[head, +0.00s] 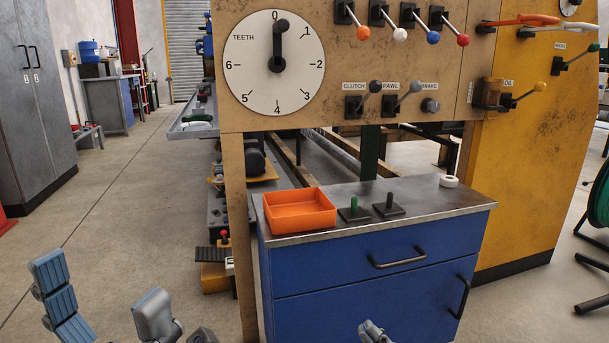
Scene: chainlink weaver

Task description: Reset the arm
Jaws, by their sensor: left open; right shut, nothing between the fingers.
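My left gripper (108,298) is at the bottom left, over the concrete floor in the picture. Its two blue-grey fingers are wide apart with nothing between them. My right gripper (372,332) shows only as a small tip at the bottom edge, in front of the blue cabinet (350,280). It is shut and empty, and most of it is out of the frame. Neither gripper is seen holding anything.
The cabinet top bears an orange tray (300,212), a green peg (354,206), a dark peg (389,203) and a white ring (448,181). Behind rises a tan panel with a TEETH dial (274,90) at 0 and several levers. The floor (120,215) at left is clear.

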